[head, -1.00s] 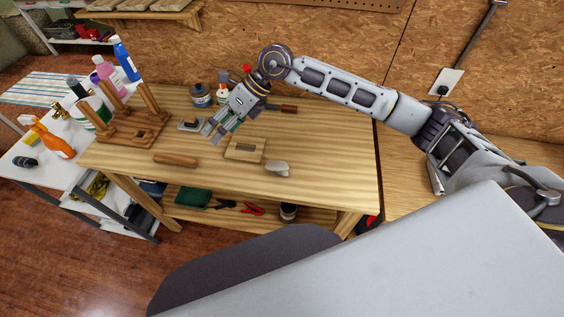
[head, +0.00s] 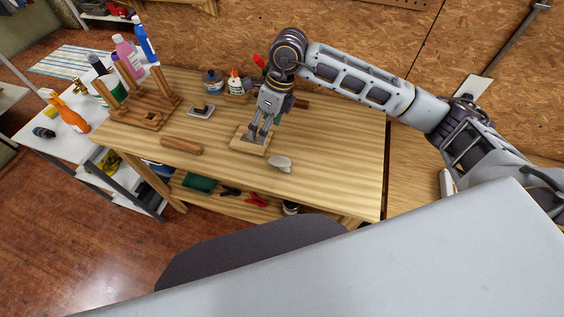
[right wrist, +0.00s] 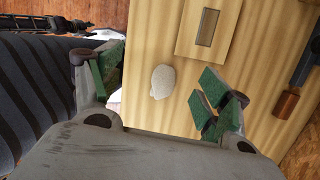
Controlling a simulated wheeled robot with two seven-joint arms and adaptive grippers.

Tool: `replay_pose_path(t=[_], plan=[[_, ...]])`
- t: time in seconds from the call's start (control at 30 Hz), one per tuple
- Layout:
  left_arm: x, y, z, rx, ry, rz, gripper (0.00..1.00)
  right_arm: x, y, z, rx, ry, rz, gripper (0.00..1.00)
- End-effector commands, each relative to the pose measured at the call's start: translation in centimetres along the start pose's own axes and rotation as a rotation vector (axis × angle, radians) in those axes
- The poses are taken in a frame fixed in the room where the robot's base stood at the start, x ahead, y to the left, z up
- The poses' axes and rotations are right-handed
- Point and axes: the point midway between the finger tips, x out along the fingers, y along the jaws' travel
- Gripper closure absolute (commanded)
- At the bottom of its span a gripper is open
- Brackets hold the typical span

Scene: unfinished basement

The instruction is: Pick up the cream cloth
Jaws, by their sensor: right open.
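The cream cloth (head: 280,164) is a small crumpled pale lump on the wooden workbench (head: 330,165), near its front edge. It also shows in the right wrist view (right wrist: 162,81), lying in line with the gap between the fingers. My right gripper (head: 258,138) is open with green pads and holds nothing. In the head view its fingers are over the slotted wooden block (head: 246,146), up and left of the cloth, and partly cover the block. My left gripper is not in view.
A wooden roller-like piece (head: 181,146) and a small dark-handled tool (head: 202,109) lie to the left. A wooden rack (head: 140,110) stands at the far left end. Bottles (head: 213,82) stand at the back. The bench right of the cloth is clear.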

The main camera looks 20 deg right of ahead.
Motion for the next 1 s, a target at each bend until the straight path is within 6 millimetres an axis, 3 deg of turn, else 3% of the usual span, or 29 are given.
replay_pose_path(t=[0.4,1.0], plan=[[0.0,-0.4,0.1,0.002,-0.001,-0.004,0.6,-0.6,-1.9,-4.6,0.054,0.208,-0.092,0.23],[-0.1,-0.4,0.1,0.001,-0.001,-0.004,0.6,0.2,-2.0,-4.9,0.071,0.213,-0.092,0.23]])
